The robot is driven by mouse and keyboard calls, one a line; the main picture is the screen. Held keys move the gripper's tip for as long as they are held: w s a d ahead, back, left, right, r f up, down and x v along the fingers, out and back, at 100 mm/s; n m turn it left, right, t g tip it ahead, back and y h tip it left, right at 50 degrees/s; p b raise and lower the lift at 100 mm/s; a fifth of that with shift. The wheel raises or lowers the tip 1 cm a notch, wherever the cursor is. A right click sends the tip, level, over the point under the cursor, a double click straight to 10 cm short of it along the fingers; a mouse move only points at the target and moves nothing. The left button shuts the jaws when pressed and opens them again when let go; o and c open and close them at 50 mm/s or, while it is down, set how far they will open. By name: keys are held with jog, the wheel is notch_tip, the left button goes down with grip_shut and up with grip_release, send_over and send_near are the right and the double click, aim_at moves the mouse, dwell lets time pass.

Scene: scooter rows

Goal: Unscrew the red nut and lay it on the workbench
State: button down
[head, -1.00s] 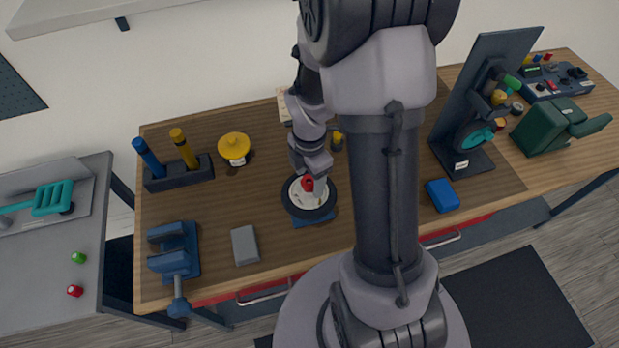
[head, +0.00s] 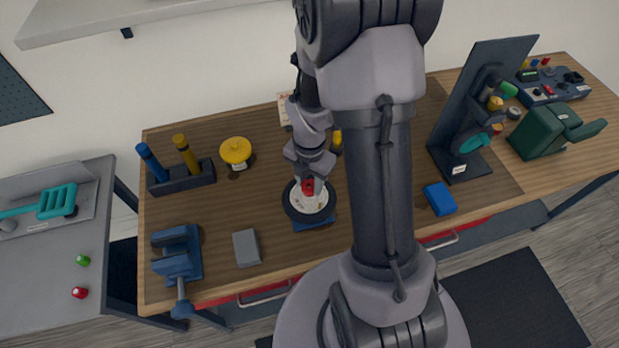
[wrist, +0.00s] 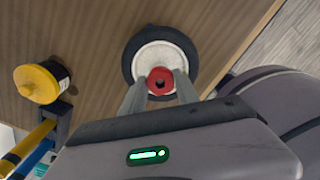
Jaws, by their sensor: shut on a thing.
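The red nut (wrist: 160,82) sits at the centre of a wheel with a white hub and a dark tyre (wrist: 133,68). In the head view the wheel (head: 296,213) lies flat on a blue stand (head: 313,225) on the workbench (head: 220,215). My gripper (head: 309,187) reaches down over the hub. In the wrist view its two fingers (wrist: 160,85) close on either side of the nut. The nut also shows in the head view (head: 308,186), partly covered by my gripper. I cannot tell how far the nut is threaded on.
A grey block (head: 246,248), a blue vise (head: 177,253), a yellow-topped container (head: 235,151) and a rack with two handles (head: 182,177) stand left. A blue block (head: 440,199) and an upright dark panel (head: 475,110) stand right. Bare wood lies left of the wheel.

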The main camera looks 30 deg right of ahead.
jog(key=n+p, duration=0.2)
jog(key=n, duration=0.4)
jog(key=shift+p, duration=0.65)
jog(key=shift+n+p, duration=0.6)
jog(key=shift+p, duration=2.5)
jog(key=shift+w+r+n+p, duration=0.15)
jog(key=shift+n+p, duration=0.25)
jog(key=shift+p, duration=2.35)
jog(key=shift+n+p, duration=0.3)
jog(key=shift+p, duration=1.75)
